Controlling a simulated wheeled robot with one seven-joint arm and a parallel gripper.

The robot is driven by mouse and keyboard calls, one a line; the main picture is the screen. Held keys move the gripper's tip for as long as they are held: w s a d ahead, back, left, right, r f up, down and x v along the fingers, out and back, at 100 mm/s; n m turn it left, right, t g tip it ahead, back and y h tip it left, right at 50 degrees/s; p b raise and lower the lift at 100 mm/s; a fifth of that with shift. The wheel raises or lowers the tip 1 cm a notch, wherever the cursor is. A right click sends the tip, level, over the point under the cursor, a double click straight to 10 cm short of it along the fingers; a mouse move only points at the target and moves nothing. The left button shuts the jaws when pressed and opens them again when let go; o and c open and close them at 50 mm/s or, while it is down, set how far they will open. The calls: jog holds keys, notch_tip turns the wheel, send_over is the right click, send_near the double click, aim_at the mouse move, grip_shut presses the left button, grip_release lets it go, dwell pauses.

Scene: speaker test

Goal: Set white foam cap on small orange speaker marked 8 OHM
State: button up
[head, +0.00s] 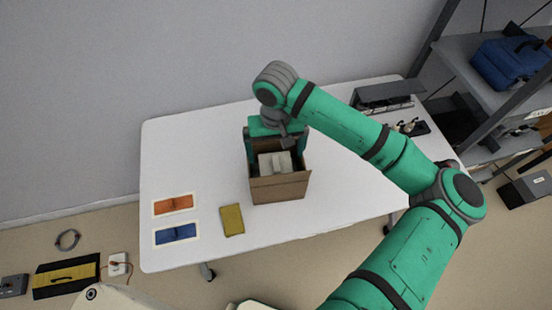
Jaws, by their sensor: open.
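My gripper (275,147) points down over an open cardboard box (279,190) on the white table. Its green fingers are open and spread to the left and right, at the box's back part. A pale, whitish block (270,163), which looks like the foam cap, sits in the box below the gripper. I cannot tell whether the fingers touch it. A small orange item (172,204) lies on a white-bordered patch at the table's left. It may be the speaker, but no 8 OHM marking is readable.
A blue item (176,234) lies on a similar patch in front of the orange one. A mustard-yellow flat item (232,220) lies left of the box. A dark grey unit (385,96) stands at the table's back right. Shelves with a blue case (508,62) stand right.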

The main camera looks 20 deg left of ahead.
aim_at(276, 163)
notch_tip(276, 163, up, 7)
dwell(0.3)
dwell(0.5)
